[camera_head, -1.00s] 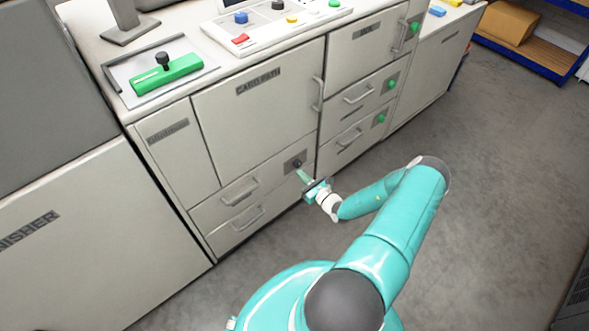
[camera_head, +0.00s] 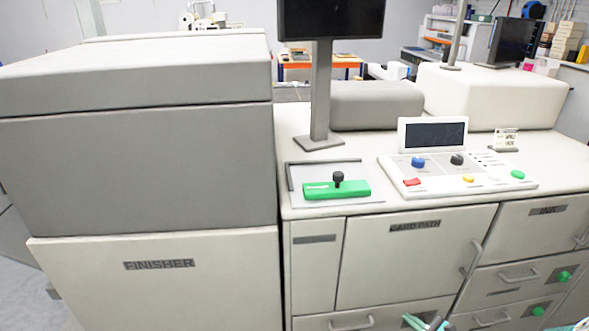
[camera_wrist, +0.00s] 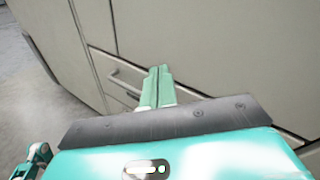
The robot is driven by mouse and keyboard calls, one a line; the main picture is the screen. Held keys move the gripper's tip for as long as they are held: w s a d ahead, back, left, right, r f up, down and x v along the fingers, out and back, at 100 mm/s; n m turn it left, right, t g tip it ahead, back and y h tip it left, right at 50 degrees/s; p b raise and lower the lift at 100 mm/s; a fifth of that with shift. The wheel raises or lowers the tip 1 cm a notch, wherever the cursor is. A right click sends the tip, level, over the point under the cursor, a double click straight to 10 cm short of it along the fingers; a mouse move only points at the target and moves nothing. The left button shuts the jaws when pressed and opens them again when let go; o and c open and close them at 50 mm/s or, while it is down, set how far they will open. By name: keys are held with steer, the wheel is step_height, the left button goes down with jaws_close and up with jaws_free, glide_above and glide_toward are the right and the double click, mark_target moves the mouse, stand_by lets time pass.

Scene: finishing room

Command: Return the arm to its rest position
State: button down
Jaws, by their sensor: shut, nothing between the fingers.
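My gripper (camera_head: 425,322) shows only in part at the bottom edge of the head view, in front of the lower drawers below the "CARD PATH" door (camera_head: 415,258). In the wrist view, my gripper's two pale green fingers (camera_wrist: 158,76) lie together, shut and empty. They point at the cabinet front (camera_wrist: 200,45), close to a drawer with a bar handle (camera_wrist: 125,84). Most of my arm is outside the head view, so its full pose is hidden.
The "FINISHER" cabinet (camera_head: 158,264) stands at the left. On the counter are a green block with a black knob (camera_head: 337,188), a control panel (camera_head: 455,180) and a monitor (camera_head: 330,18). Green knobs (camera_head: 565,276) sit on drawers at the right.

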steer(key=s+a+r+n+g, duration=0.2)
steer(key=a+r+n+g, duration=0.5)
steer(key=r, duration=0.4)
steer(key=s+a+r+n+g, duration=0.2)
steer(key=a+r+n+g, duration=0.3)
steer(key=a+r+n, duration=0.5)
steer(key=s+a+r+n+t+h, duration=0.1)
steer(key=s+a+r+n+h, duration=0.2)
steer(key=s+r, duration=0.5)
steer(key=s+a+r+n+t+h, duration=0.2)
steer(key=s+a+r+n+h, duration=0.2)
steer(key=r, duration=0.7)
steer(key=s+n+h, duration=0.2)
steer(key=s, duration=0.2)
steer(key=shift+s+r, duration=0.2)
steer(key=shift+r, duration=0.1)
steer(key=shift+d, duration=0.1)
